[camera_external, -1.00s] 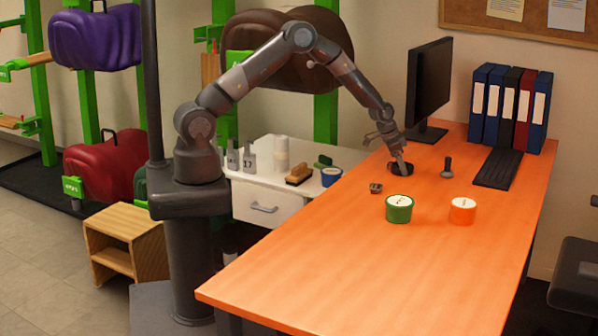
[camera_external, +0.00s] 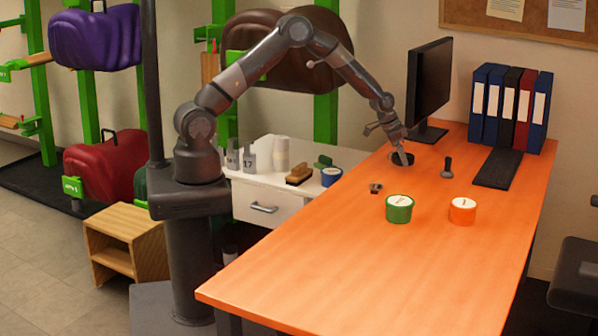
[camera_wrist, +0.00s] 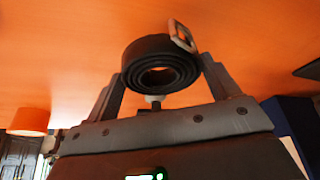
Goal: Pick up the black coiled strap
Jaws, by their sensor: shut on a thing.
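The black coiled strap (camera_wrist: 160,62) is a flat dark roll with a metal buckle at its upper right in the wrist view. My gripper (camera_wrist: 162,72) has one finger on each side of the coil and is shut on it. In the external view the strap (camera_external: 402,160) shows as a small dark ring at my gripper (camera_external: 403,155), over the far left part of the orange desk (camera_external: 330,255). A clear gap under the strap is hard to make out.
A small metal piece (camera_external: 376,188), a green tub (camera_external: 399,209) and an orange tub (camera_external: 463,211) are nearer on the desk. A dark upright tool (camera_external: 447,167), a keyboard (camera_external: 498,168), a monitor (camera_external: 430,85) and several binders stand behind and right. The front desk is clear.

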